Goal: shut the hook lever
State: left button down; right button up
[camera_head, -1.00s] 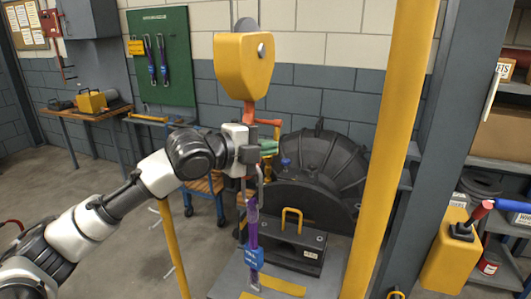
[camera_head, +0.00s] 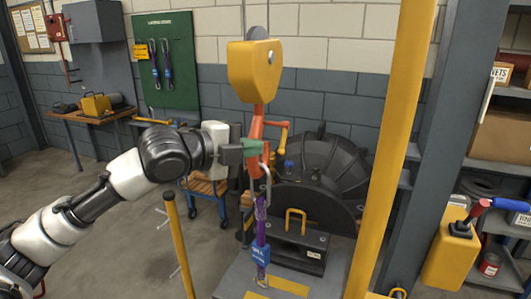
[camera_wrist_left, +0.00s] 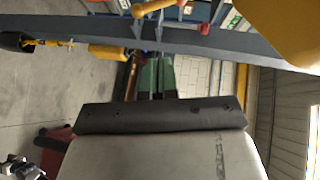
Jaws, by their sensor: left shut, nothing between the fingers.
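An orange hook (camera_head: 257,127) hangs below a yellow hook block (camera_head: 254,72). A yellow-orange lever (camera_head: 279,130) sticks out to the right of the hook. I cannot tell whether it is shut. A metal link (camera_head: 265,180) and a purple sling (camera_head: 261,209) with a blue tag (camera_head: 261,253) hang under the hook. My left gripper (camera_head: 254,147) has its green fingertips together and empty, at the hook's lower left; contact is unclear. The fingertips also show in the left wrist view (camera_wrist_left: 157,77), with the yellow block (camera_wrist_left: 283,28) at upper right. My right gripper is out of view.
A black casing (camera_head: 320,165) stands behind the hook. A dark block with a yellow handle (camera_head: 296,222) sits in front of it. A yellow post (camera_head: 394,140) rises at right, and a thinner yellow post (camera_head: 180,245) stands below my left arm.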

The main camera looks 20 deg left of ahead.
pick_arm(q)
jog(key=s+a+r+g+p, duration=0.1)
jog(key=r+p, duration=0.1)
jog(key=s+a+r+n+g+y+p, duration=0.1)
jog(key=s+p, duration=0.1)
jog(key=p, duration=0.1)
jog(key=shift+s+a+r+g, duration=0.25)
jog(key=shift+a+r+g, duration=0.05)
jog(key=shift+a+r, duration=0.1)
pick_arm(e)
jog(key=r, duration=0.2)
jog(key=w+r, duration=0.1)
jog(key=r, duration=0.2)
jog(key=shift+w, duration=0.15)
pick_arm(q)
jog(key=shift+w+d, duration=0.1)
